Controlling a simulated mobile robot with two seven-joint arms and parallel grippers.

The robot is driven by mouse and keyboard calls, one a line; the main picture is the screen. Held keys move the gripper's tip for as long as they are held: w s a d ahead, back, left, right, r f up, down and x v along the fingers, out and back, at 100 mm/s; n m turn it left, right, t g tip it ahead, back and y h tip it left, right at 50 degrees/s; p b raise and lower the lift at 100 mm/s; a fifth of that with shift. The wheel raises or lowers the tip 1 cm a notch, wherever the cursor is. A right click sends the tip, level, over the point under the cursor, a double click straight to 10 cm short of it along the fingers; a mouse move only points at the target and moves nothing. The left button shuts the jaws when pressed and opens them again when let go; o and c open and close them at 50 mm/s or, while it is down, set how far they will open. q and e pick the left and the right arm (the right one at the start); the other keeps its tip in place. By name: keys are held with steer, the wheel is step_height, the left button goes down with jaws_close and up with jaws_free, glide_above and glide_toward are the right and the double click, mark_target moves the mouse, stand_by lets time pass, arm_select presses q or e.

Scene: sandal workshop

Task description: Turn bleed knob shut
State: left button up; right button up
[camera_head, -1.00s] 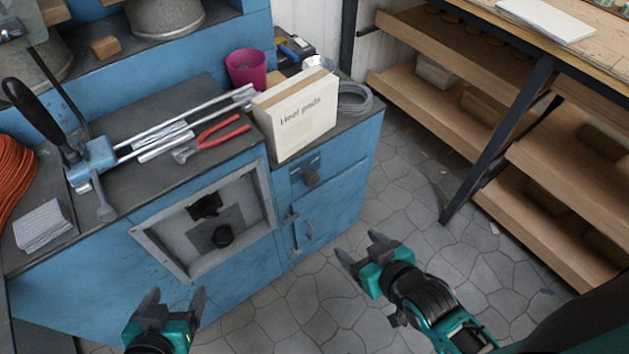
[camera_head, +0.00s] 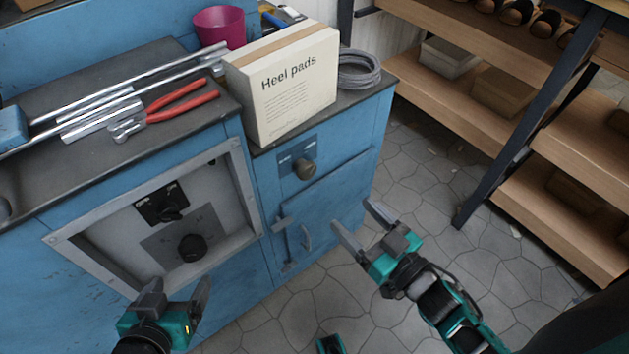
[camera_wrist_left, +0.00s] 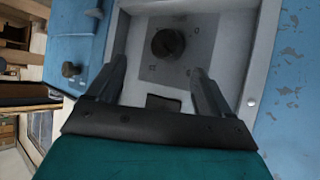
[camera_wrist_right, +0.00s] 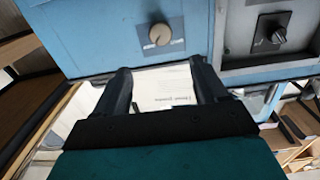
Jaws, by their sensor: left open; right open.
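Three knobs show on the blue cabinet front, and I cannot read which one is the bleed knob. A brownish round knob (camera_head: 305,169) sits on a small blue-grey plate below the heel pads box; it also shows in the right wrist view (camera_wrist_right: 160,35). A black round knob (camera_head: 192,248) sits on a grey plate in the recessed panel, also in the left wrist view (camera_wrist_left: 167,43). A black pointer knob (camera_head: 170,211) is above it. My left gripper (camera_head: 177,287) is open and empty in front of the panel. My right gripper (camera_head: 358,219) is open and empty, right of the cabinet door.
The recessed panel has a raised metal frame (camera_head: 245,200). The cabinet door has a handle (camera_head: 305,237). On top are a heel pads box (camera_head: 290,100), red-handled pliers (camera_head: 180,102), metal rods and a pink cup (camera_head: 218,25). Wooden shelves (camera_head: 460,95) stand right; floor between is clear.

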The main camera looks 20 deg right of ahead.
mark_target(310, 172)
steer(key=b+x, duration=0.2)
steer(key=x, duration=1)
steer(key=shift+w+a, duration=0.2)
steer(key=shift+w, duration=0.15)
steer(key=c, duration=1)
